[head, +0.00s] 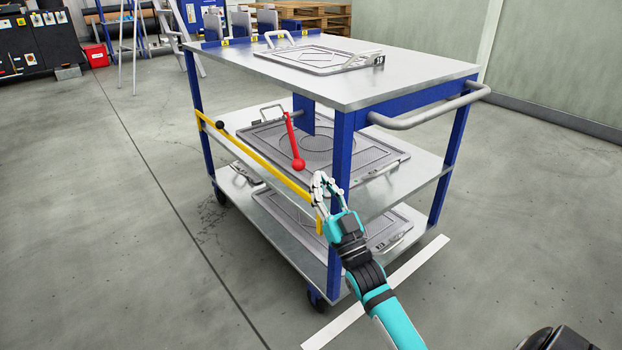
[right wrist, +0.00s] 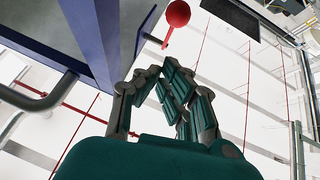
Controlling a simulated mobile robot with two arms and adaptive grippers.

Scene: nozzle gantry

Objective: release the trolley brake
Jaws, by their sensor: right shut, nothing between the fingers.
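The trolley is a three-shelf cart with blue posts and a grey top (head: 405,72). A red brake lever (head: 292,138) with a round red knob hangs at its near side, the knob at the lower end. In the right wrist view the red knob (right wrist: 177,13) shows at the top, beyond the fingers. My right gripper (head: 318,180) is shut and empty, just below and to the right of the knob in the head view, apart from it, close to the near blue post. It also shows in the right wrist view (right wrist: 165,75). My left gripper is not in view.
A yellow bar (head: 262,160) runs along the trolley's near side beside the lever. Framed plates (head: 320,60) lie on the shelves. A grey push handle (head: 430,115) sticks out at the right end. The floor (head: 110,240) to the left is clear.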

